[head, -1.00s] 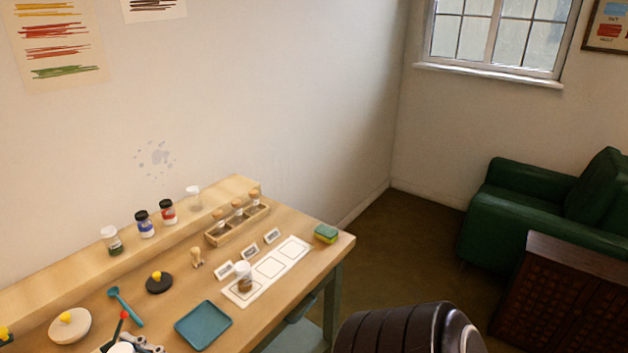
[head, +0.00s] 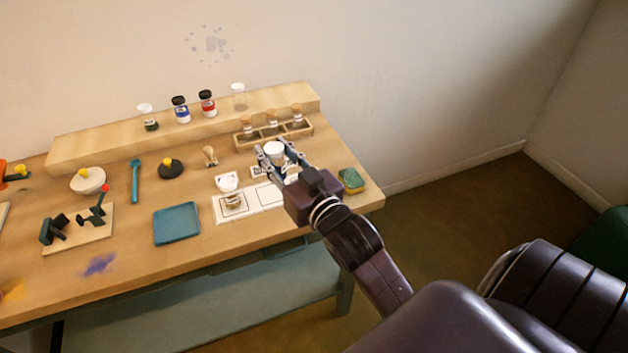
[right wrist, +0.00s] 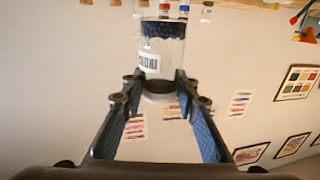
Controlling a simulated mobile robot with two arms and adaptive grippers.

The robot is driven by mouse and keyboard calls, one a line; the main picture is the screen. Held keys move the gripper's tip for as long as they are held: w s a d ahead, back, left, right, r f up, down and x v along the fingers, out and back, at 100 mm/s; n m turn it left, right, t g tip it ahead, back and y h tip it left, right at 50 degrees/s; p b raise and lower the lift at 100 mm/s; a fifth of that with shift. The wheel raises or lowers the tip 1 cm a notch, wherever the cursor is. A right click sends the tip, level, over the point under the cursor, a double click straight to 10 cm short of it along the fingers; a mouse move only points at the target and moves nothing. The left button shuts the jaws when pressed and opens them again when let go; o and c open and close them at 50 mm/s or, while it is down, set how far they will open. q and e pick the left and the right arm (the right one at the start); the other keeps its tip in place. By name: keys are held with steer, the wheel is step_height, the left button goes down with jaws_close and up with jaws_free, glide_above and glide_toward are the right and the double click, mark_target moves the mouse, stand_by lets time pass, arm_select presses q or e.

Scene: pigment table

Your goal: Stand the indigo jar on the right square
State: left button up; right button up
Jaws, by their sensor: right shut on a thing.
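My right gripper (head: 272,155) is shut on a clear jar with a white top (head: 274,148). In the right wrist view this indigo jar (right wrist: 160,45) shows dark blue grains and a barcode label. It looks about upright between the fingers. The white strip (head: 219,214) with outlined squares lies below and left of the gripper. My left gripper is not in view.
A wooden rack with corked jars (head: 262,139) stands just behind the gripper. A green sponge (head: 351,180) lies to its right, near the table edge. A teal tray (head: 177,224) lies left of the strip. Several jars stand on the raised shelf (head: 100,143).

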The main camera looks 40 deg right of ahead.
steer(key=w+d+r+m+h+b, duration=0.25)
steer(key=w+d+r, duration=0.35)
steer(key=d, duration=0.5)
steer(key=shift+n+h, duration=0.25)
step_height(320, 180, down, 20)
steer(key=shift+r+b, duration=0.2)
steer(key=shift+b, duration=0.55)
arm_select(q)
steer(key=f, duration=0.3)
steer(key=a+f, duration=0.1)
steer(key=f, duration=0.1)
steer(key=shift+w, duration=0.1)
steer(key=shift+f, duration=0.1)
arm_select(e)
steer(key=shift+f, duration=0.1)
steer(key=o, duration=1.2)
